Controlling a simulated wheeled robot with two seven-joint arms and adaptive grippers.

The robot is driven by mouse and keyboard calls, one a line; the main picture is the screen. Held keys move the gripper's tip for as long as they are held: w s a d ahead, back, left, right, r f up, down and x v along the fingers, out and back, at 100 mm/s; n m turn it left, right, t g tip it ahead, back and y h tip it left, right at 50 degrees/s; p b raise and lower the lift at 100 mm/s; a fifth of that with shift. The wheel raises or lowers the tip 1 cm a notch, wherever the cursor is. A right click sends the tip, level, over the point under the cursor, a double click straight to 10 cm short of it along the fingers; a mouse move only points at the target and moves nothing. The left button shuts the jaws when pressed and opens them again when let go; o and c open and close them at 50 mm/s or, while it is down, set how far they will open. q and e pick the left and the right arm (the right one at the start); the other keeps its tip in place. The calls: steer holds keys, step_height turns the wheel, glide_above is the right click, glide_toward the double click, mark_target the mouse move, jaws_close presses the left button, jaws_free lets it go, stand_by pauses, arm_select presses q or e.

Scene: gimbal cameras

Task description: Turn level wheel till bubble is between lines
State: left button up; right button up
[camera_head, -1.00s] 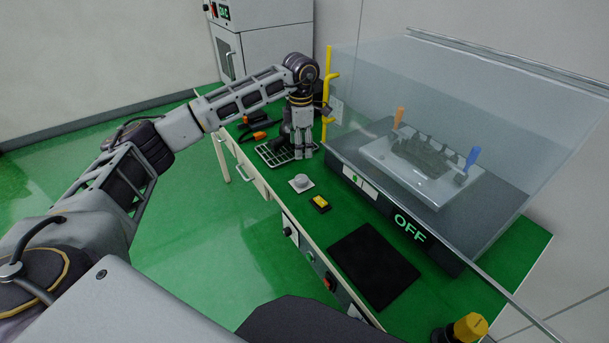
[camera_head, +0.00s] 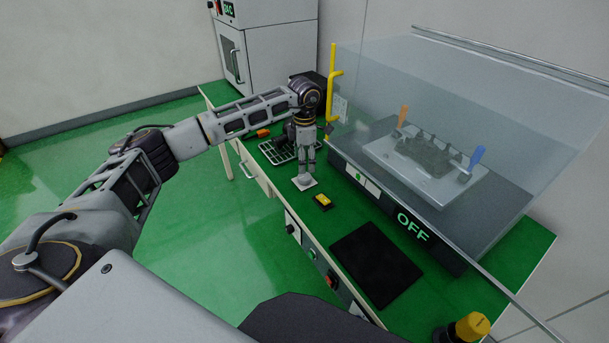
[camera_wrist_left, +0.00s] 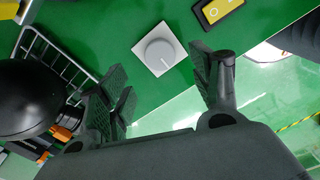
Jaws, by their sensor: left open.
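A round grey wheel (camera_wrist_left: 159,54) with a pointer line sits on a square white plate (camera_wrist_left: 143,53) on the green bench. In the head view the plate (camera_head: 306,185) shows under my left gripper (camera_head: 303,177), which mostly hides the wheel. My left gripper (camera_wrist_left: 165,72) is open, its fingers to either side of the wheel in the wrist picture; I cannot tell whether they touch it. A small white panel with a green mark (camera_head: 358,177) is on the front of the hooded device; a bubble or lines cannot be made out. My right gripper is not in view.
A yellow rocker switch (camera_head: 323,202) lies close to the wheel. A wire rack (camera_head: 275,152) stands behind my gripper. The clear hood (camera_head: 480,115) and yellow pipe (camera_head: 332,85) stand to the right. A black mat (camera_head: 376,266) lies nearer the front.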

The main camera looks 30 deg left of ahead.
mark_target(305, 176)
arm_select(q)
steer(key=shift+f, duration=3.6)
steer(key=c, duration=1.1)
steer(key=shift+o, duration=0.2)
